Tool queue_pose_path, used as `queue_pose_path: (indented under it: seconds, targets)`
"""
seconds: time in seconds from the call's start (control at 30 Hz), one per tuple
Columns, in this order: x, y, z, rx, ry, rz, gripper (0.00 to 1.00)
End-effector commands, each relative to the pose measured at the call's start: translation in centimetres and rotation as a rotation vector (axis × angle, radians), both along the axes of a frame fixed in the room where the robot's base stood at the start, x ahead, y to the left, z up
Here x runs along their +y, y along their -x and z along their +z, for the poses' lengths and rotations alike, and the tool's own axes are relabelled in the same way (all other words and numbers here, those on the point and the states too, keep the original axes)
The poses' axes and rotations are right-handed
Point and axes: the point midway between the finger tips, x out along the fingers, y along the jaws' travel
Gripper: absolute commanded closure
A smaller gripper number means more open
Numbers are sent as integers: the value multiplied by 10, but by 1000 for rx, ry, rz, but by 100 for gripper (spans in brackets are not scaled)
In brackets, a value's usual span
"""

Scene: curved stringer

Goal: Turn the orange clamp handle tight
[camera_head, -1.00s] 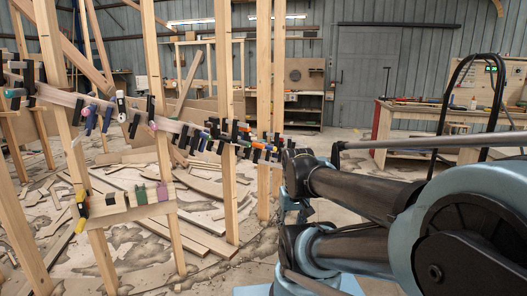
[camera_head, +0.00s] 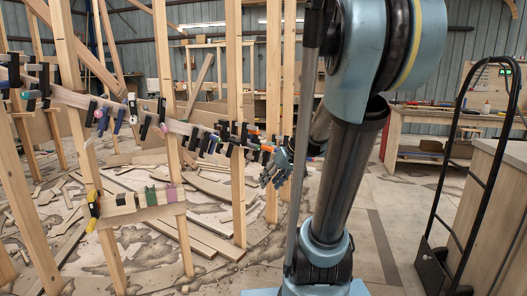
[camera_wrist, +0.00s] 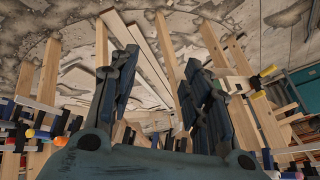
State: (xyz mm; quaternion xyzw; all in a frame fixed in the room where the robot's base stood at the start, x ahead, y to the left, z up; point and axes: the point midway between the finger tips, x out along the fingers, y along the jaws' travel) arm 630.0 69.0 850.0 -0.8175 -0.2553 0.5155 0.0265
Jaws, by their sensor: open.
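A curved wooden stringer (camera_head: 72,97) carries a row of dark clamps with coloured handles, fixed across upright posts. An orange clamp handle (camera_head: 268,148) shows small near the stringer's right end in the head view, close beside my gripper (camera_head: 273,172). In the wrist view an orange round handle end (camera_wrist: 30,133) is at the lower left, outside the fingers; I cannot tell whether it is the same handle. My gripper (camera_wrist: 160,65) has its two dark fingers spread apart in the wrist view, with nothing visible held between them. Contact with any clamp is not visible.
Upright wooden posts (camera_head: 240,150) stand close around the stringer and my gripper. A low board (camera_head: 145,213) with several coloured clamps is at the left. Loose planks (camera_head: 205,235) lie on the floor. A black hand truck (camera_head: 455,190) and workbench (camera_head: 440,125) stand at the right.

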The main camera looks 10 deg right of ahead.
Motion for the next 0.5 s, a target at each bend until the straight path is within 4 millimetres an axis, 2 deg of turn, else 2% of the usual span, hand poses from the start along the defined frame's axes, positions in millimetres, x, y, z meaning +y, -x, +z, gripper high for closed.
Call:
queue_pose_path:
  seconds: [0.03,0.27,0.5]
  targets:
    - [0,-15,4,-20,-19,11,56]
    - [2,-79,17,-134,-105,72,56]
    - [-4,-145,26,-267,-182,121,56]
